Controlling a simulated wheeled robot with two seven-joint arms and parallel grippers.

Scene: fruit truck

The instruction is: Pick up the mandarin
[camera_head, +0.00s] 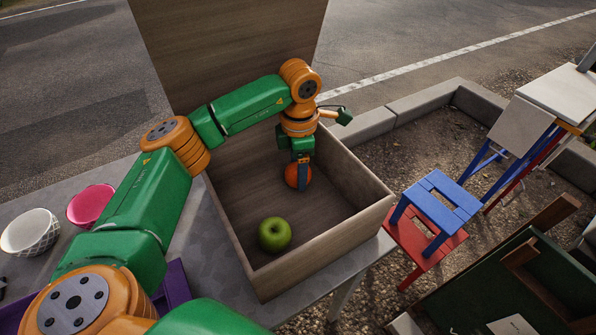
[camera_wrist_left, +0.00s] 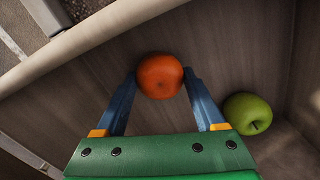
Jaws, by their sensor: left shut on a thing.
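The orange mandarin (camera_head: 292,176) is inside the wooden box, toward its far right part. My left gripper (camera_head: 299,178) reaches down into the box from above and is shut on the mandarin. In the left wrist view the mandarin (camera_wrist_left: 160,76) sits between the two blue fingertips (camera_wrist_left: 160,84). I cannot tell whether the mandarin touches the box floor. My right gripper is not in view.
A green apple (camera_head: 274,234) lies in the near part of the wooden box (camera_head: 345,232), and it also shows in the left wrist view (camera_wrist_left: 247,113). The box stands on a grey table (camera_head: 205,245). A pink bowl (camera_head: 90,205) and a white bowl (camera_head: 30,232) stand left. Blue and red stools (camera_head: 437,205) stand right.

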